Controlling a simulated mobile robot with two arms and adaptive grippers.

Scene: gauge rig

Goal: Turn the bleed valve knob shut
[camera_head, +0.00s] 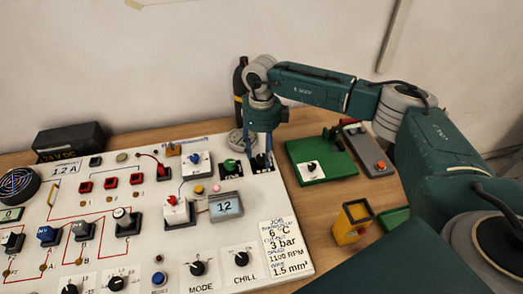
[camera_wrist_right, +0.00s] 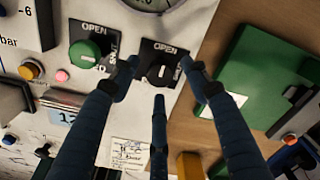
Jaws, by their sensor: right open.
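Two valve knobs sit side by side on black plates at the far right corner of the white panel. One is a green knob (camera_head: 231,165), also in the right wrist view (camera_wrist_right: 86,52). The other is a black knob (camera_wrist_right: 158,74) with a white mark that appears to face the word OPEN; SHUT is at its plate's right side. I cannot read which is named bleed. My right gripper (camera_head: 262,152) points down over the black knob and mostly hides it in the head view. Its open fingers (camera_wrist_right: 159,76) straddle the black knob; contact is unclear. My left gripper is not in view.
The white panel (camera_head: 110,215) carries several switches, knobs and a small display (camera_head: 225,206) close by. A round gauge (camera_wrist_right: 150,3) is beyond the knobs. Right of the panel are a green board (camera_head: 318,170), a grey box with a red button (camera_head: 368,150) and a yellow holder (camera_head: 351,222).

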